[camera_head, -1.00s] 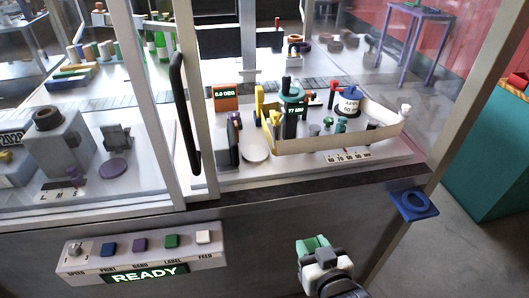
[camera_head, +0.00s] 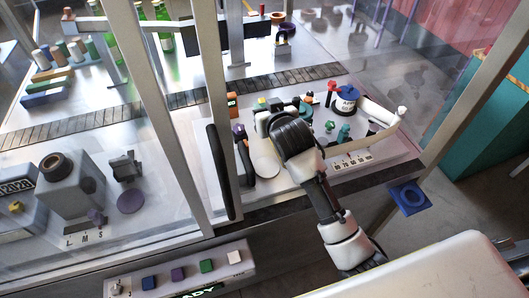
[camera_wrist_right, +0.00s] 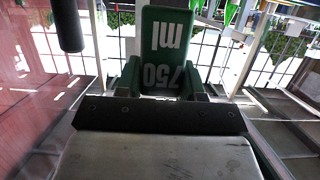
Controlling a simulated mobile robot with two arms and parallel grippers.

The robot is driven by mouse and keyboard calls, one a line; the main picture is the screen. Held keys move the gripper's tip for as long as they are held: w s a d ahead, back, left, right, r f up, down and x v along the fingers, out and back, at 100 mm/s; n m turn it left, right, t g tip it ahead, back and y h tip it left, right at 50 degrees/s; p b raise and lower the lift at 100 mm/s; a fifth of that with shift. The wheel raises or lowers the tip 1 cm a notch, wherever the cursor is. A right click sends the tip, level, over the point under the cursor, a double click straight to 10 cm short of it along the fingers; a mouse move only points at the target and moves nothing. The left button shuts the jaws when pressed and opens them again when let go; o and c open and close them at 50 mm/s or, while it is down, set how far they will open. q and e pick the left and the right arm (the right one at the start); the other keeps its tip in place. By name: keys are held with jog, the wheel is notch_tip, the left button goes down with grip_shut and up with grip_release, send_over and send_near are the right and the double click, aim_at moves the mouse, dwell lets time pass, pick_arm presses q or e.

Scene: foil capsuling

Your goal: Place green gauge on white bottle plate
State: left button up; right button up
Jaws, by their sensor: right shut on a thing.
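My right gripper (camera_head: 284,118) reaches in over the white work board at the machine's right bay. In the right wrist view the right gripper (camera_wrist_right: 162,92) is shut on the green gauge (camera_wrist_right: 165,45), a green block marked "750 ml". In the head view the gauge is hidden behind my gripper and wrist. The white bottle plate (camera_head: 264,160), a pale round disc, lies on the board just left of my right wrist, partly covered by it. I cannot tell the gap between gauge and plate. My left gripper is not in view.
A door frame post with a black handle (camera_head: 219,172) stands close left of the bay. A cream curved rail (camera_head: 381,118), a blue-and-white pot (camera_head: 345,101) and small green parts (camera_head: 343,132) stand right of my gripper.

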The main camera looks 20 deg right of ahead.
jog(key=f, duration=0.4)
jog(key=shift+s, duration=0.25)
notch_tip(320, 180, down, 14)
jog(key=b, duration=1.2)
jog(key=shift+r+b, duration=0.2)
jog(key=shift+b, duration=0.2)
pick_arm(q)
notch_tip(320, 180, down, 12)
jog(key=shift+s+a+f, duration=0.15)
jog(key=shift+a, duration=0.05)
pick_arm(e)
jog(key=shift+r, duration=0.15)
